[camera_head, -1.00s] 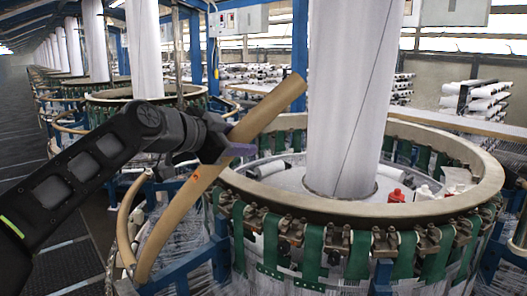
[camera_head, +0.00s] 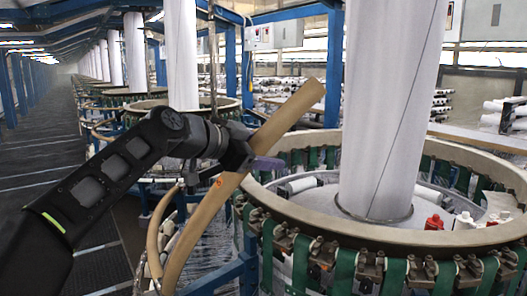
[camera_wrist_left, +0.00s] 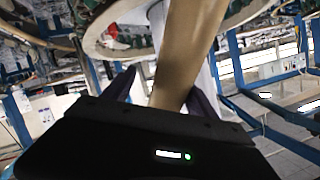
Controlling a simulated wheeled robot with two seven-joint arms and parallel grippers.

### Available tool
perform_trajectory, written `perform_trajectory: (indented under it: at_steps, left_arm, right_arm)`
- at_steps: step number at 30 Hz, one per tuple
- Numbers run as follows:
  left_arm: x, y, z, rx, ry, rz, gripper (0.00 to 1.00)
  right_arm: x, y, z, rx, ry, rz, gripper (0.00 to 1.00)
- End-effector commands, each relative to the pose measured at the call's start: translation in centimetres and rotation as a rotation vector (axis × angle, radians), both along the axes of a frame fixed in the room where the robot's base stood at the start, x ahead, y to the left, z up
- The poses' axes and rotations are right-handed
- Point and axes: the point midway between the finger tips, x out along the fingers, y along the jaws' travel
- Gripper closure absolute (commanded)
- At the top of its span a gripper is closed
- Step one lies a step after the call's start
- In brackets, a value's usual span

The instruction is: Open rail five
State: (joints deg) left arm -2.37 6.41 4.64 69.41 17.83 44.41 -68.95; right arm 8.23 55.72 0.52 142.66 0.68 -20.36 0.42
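A tan curved rail (camera_head: 211,205) stands tilted at the left side of the near loom, its upper end free beside the white fabric column and a small orange mark near its middle. It also shows in the left wrist view (camera_wrist_left: 183,50), running between the two fingers. My left gripper (camera_head: 250,155) is at the rail's middle with its dark purple fingers on either side. In the wrist view a gap shows between the left finger and the rail, so the gripper looks open around it. My right gripper is not in view. No rail number is readable.
The near loom's pale ring (camera_head: 300,215), with green straps and metal clamps around it, fills the right. Another tan curved rail (camera_head: 158,225) stands left of the tilted one. Blue frame parts (camera_head: 222,275) lie below. A dark aisle (camera_head: 45,160) runs clear at the far left.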

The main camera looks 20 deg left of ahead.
Motion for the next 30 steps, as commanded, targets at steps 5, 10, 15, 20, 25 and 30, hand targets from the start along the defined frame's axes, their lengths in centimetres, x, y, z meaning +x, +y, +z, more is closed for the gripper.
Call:
perform_trajectory:
  at_steps: [5,10,15,20,25,30]
  left_arm:
    - [-0.1,-0.1,0.1,-0.001,-0.003,-0.002,0.35]
    - [-0.7,0.3,0.3,-0.001,-0.005,-0.001,0.35]
    - [-2.7,1.5,1.0,-0.001,-0.005,0.001,0.35]
    - [-4.9,2.8,1.8,-0.001,-0.004,0.002,0.35]
    - [-6.2,3.6,2.5,-0.001,-0.002,0.001,0.35]
    - [-6.4,3.7,2.6,0.0,0.0,0.0,0.35]
  right_arm:
    - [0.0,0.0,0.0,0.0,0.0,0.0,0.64]
    - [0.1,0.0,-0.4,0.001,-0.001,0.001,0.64]
    - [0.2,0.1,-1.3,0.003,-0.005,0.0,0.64]
    - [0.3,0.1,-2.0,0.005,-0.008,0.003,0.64]
    - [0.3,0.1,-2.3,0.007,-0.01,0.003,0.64]
    - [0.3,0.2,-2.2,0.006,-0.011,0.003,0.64]
